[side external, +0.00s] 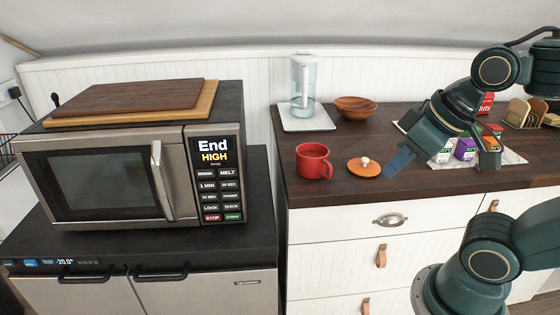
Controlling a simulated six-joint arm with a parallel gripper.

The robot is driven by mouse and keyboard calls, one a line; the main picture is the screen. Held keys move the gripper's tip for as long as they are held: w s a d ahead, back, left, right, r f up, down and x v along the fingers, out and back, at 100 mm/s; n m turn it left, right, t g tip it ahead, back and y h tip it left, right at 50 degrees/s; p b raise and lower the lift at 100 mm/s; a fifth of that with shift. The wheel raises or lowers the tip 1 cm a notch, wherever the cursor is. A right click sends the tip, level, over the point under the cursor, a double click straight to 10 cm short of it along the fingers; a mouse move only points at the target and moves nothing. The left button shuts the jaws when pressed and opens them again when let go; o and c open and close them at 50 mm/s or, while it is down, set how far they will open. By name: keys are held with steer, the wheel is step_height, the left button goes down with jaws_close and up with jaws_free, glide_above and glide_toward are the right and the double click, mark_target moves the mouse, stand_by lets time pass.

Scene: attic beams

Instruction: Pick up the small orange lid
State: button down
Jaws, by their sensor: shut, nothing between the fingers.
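The small orange lid (364,167) lies on the dark wooden counter near its front edge. It is round and flat, with a pale knob on top. My gripper (397,166) is just to the right of the lid and low over the counter. It is shut and empty. From this view I cannot tell whether its tip touches the counter or the lid's rim.
A red mug (312,161) stands left of the lid. Behind are a glass pitcher (302,84) on a white tray (305,122) and a wooden bowl (355,107). Small boxes (465,149) on a light tray sit right, partly behind my arm. A microwave (100,180) stands left.

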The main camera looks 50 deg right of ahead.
steer(key=c, duration=2.2)
jaws_free()
jaws_free()
steer(key=shift+w+r, duration=0.1)
steer(key=w+d+r+m+g+h, duration=0.1)
steer(key=w+d+r+m+g, duration=0.15)
steer(key=w+d+m, duration=0.75)
steer(key=w+d+f+m+g, duration=0.1)
steer(key=w+d+f+m, duration=0.1)
steer(key=d, duration=0.7)
steer(key=w+d+f+m+g+y, duration=0.1)
steer(key=d+f, duration=0.4)
steer(key=d, duration=0.5)
steer(key=w+g, duration=0.1)
steer(key=w, duration=0.1)
steer(key=shift+w+f+m, duration=0.35)
steer(key=shift+w+m, duration=0.05)
steer(key=shift+f, duration=0.1)
